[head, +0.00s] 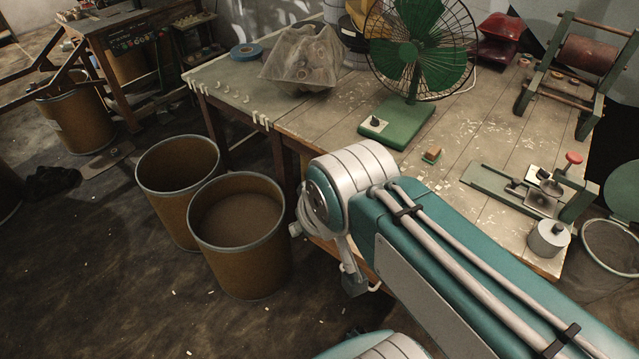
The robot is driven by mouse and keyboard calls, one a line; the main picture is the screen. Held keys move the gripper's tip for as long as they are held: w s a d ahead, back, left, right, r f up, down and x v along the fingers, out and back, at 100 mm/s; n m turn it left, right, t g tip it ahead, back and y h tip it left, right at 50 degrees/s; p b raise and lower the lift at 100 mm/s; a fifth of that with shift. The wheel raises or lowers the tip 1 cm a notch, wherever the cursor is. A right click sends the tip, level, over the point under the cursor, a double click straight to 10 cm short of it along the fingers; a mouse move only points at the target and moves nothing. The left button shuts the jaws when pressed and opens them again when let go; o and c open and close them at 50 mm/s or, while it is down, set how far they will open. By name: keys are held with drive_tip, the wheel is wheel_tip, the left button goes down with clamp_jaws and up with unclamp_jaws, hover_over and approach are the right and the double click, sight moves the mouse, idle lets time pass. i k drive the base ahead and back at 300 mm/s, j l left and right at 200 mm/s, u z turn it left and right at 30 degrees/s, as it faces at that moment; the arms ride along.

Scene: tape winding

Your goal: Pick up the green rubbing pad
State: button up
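The green rubbing pad (432,154) is a small block with a brown, wood-like top and a green base. It lies on the worn wooden table (500,140), in front of the green fan's base and just beyond my arm's grey-white joint. Nothing touches it. My teal arm reaches in from the lower right and covers the table's near edge. The fingers of my gripper do not show; they are hidden behind my arm or out of the picture.
A green fan (415,60) stands behind the pad. A blue tape roll (246,51) and a plastic-wrapped bundle (302,58) lie to the left. A green clamp device (530,190) and a metal weight (548,238) are at right. Two brown drums (240,270) stand on the floor.

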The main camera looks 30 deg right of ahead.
sight(433, 156)
drive_tip(key=z, duration=1.65)
drive_tip(key=j+z, duration=0.95)
drive_tip(key=k+j+z, duration=0.1)
drive_tip(key=j+z, duration=0.4)
drive_tip(key=i, duration=0.45)
